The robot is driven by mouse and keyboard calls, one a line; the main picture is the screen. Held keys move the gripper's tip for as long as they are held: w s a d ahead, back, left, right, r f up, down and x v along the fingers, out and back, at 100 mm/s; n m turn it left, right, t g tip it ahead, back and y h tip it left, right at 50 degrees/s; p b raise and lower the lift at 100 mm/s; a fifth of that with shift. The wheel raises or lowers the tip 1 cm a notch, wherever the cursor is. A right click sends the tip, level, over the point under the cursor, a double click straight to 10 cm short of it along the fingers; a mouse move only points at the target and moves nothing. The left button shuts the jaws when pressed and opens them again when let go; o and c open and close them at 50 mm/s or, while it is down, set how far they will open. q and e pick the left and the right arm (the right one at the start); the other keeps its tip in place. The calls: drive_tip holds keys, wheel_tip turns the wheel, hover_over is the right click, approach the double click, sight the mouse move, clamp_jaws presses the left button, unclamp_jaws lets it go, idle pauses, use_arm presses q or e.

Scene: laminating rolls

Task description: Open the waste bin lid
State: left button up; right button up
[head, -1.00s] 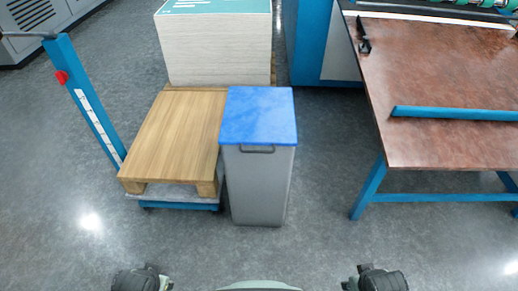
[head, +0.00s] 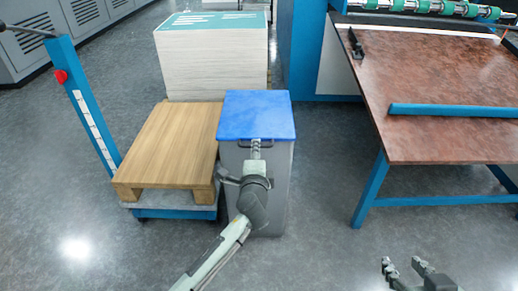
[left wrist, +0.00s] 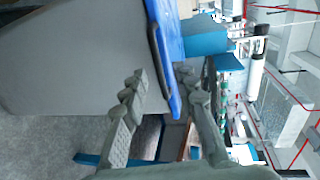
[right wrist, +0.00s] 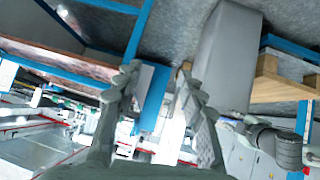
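The waste bin is a tall grey box (head: 274,200) with a flat blue lid (head: 256,112). The lid lies shut on top, with a dark bar handle (head: 279,144) at its front edge. My left gripper (head: 256,147) is at the handle, in front of the bin. In the left wrist view, its fingers (left wrist: 163,83) are apart, with the blue lid edge and the handle (left wrist: 157,60) between or just beyond the tips; contact is unclear. My right gripper (head: 405,266) is open and empty, low at the right, away from the bin. The right wrist view shows its spread fingers (right wrist: 158,75).
A wooden pallet (head: 170,145) on a blue lift cart stands close left of the bin, with a paper stack (head: 212,60) behind. A brown-topped table (head: 440,135) with blue legs stands right. Open floor (head: 325,190) lies between bin and table.

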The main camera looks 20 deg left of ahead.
use_arm(q)
drive_tip(key=shift+x, duration=1.85)
drive_tip(key=shift+s+f, duration=0.1)
clamp_jaws()
